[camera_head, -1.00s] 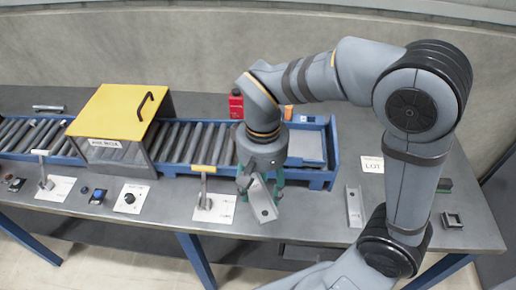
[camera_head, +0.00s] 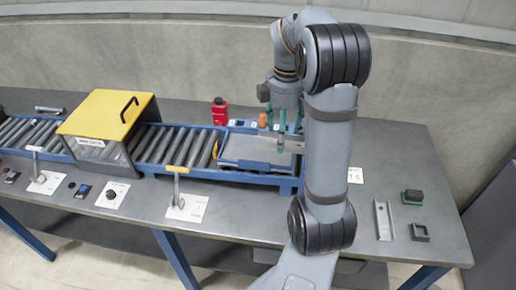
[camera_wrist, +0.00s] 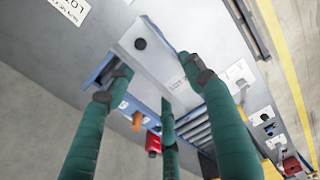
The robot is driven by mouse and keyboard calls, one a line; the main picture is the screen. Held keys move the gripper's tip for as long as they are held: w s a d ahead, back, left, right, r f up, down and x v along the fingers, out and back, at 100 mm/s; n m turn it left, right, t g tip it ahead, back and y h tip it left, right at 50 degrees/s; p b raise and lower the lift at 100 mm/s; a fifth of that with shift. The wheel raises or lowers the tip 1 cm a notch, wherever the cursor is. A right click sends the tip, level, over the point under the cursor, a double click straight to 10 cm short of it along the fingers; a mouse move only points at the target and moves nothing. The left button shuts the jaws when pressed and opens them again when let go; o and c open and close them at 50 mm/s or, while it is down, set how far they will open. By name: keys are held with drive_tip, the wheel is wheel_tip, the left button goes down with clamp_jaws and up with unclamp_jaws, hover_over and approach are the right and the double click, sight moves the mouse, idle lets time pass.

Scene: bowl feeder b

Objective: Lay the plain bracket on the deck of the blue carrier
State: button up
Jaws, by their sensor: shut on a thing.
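My gripper (camera_head: 280,128) has green fingers and is shut on a light grey bracket (camera_head: 292,147), partly hidden by my arm. The blue carrier (camera_head: 222,172), with a grey deck (camera_head: 245,149), is at the right end of the conveyor. The bracket is over the carrier's right part; I cannot tell whether it touches the deck. A blue edge (camera_wrist: 100,74) shows below the bracket in the wrist view.
A red bottle (camera_head: 219,112) and an orange cylinder (camera_head: 262,120) stand behind the carrier. A yellow-topped guard (camera_head: 105,112) covers the rollers (camera_head: 175,146) at left. Another bracket (camera_head: 383,221), a green-topped block (camera_head: 412,196) and a square frame (camera_head: 420,232) lie at right.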

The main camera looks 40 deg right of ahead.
drive_tip(key=shift+w+d+f, duration=0.1)
drive_tip(key=shift+w+d, duration=0.1)
drive_tip(key=shift+d, duration=0.05)
drive_tip(key=w+f+p, duration=0.1)
drive_tip(key=w+f, duration=0.1)
drive_tip(key=w, duration=0.1)
drive_tip(key=w+f+p, duration=0.1)
drive_tip(key=w+f, duration=0.1)
drive_tip(key=w, duration=0.2)
drive_tip(key=w+f+p, duration=0.1)
drive_tip(key=w+f, duration=0.1)
drive_tip(key=w, duration=0.1)
drive_tip(key=shift+w+d+f, duration=0.15)
drive_tip(key=shift+w+f, duration=0.05)
drive_tip(key=shift+w, duration=0.15)
drive_tip(key=shift+w+f, duration=0.1)
drive_tip(key=shift+f, duration=0.1)
drive_tip(key=shift+f+p, duration=0.65)
drive_tip(key=shift+f, duration=1.3)
drive_tip(key=shift+f, duration=0.15)
drive_tip(key=o, duration=1.2)
